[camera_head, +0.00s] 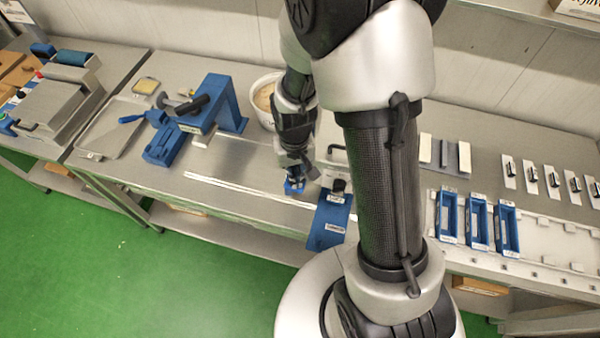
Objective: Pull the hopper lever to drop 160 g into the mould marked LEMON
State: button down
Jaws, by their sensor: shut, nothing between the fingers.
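My gripper (294,184) points down over the middle of the bench, shut and holding nothing. Small blue parts show at its fingertips. Just right of it is a metal unit with a black knob (338,185) and a dark bent handle (337,150); I cannot tell which is the hopper lever. Three blue moulds, the left (446,238), middle (477,245) and right (506,251), stand in a row at the right. Their labels are too small to read, so I cannot tell which is LEMON. My arm hides part of the bench.
A white tub (262,104) with beige contents stands behind my gripper. A blue press-like device (210,108) is to the left. Several small tools on white cards (531,176) lie back right. Bare bench (235,158) lies left of my gripper.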

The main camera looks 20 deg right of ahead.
jog(key=shift+f+b, duration=1.75)
jog(key=shift+f, duration=0.5)
jog(key=shift+f+b, duration=0.3)
jog(key=shift+r, duration=0.1)
notch_tip(320, 180, up, 10)
jog(key=p, duration=0.7)
